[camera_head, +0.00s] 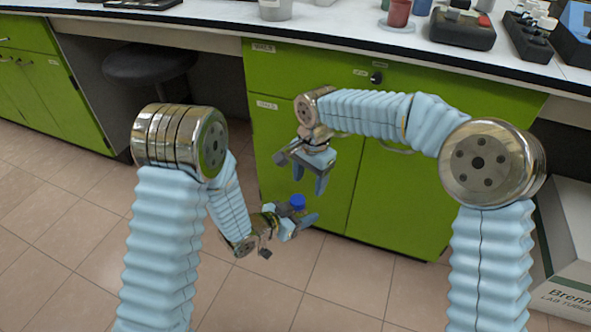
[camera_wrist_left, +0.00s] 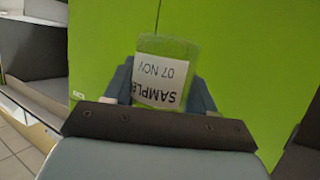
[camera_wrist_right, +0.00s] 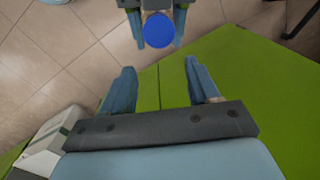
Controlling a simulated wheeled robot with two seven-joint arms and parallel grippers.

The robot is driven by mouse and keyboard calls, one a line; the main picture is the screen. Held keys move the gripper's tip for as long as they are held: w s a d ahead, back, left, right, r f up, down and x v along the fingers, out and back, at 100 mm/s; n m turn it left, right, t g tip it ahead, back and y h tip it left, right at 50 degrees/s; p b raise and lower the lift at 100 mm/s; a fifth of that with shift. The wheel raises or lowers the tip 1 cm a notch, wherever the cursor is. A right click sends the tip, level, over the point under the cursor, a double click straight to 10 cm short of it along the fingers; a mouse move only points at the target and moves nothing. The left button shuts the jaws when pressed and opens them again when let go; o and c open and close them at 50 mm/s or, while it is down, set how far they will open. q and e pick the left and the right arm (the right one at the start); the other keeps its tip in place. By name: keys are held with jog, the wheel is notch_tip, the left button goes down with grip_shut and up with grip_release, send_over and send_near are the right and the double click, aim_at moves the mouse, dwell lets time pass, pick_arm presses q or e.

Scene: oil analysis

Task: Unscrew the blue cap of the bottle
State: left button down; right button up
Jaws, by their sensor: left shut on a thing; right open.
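The bottle's blue cap (camera_head: 297,202) shows at my left gripper (camera_head: 296,223) in the head view. In the left wrist view the bottle (camera_wrist_left: 165,75) is clear with a white label reading SAMPLE and 07 NOV. My left gripper is shut on the bottle, one finger on each side. In the right wrist view the round blue cap (camera_wrist_right: 159,30) is seen from above, between the left gripper's fingers. My right gripper (camera_head: 308,183) is open and empty, above the bottle in the head view. Its fingers (camera_wrist_right: 165,88) are apart from the cap.
Green cabinets (camera_head: 375,195) stand close behind the grippers. The white counter (camera_head: 340,38) above holds several lab items. A dark stool (camera_head: 150,62) is at the back left, and a white box (camera_head: 570,255) at the right edge.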

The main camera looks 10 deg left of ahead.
aim_at(294, 198)
jog(key=shift+h, duration=0.3)
jog(key=a+r, duration=0.1)
jog(key=s+a+r, duration=0.2)
jog(key=r, duration=0.1)
jog(key=shift+m, duration=0.3)
notch_tip(294, 198, down, 8)
jog(key=shift+r, duration=0.15)
jog(key=shift+c, duration=0.2)
jog(key=shift+a, duration=0.15)
jog(key=c, duration=1)
jog(key=n, duration=0.3)
jog(key=shift+r+n, duration=0.15)
jog(key=shift+n, duration=0.15)
jog(key=shift+a, duration=0.1)
jog(key=o, duration=1.1)
jog(key=shift+o, duration=0.2)
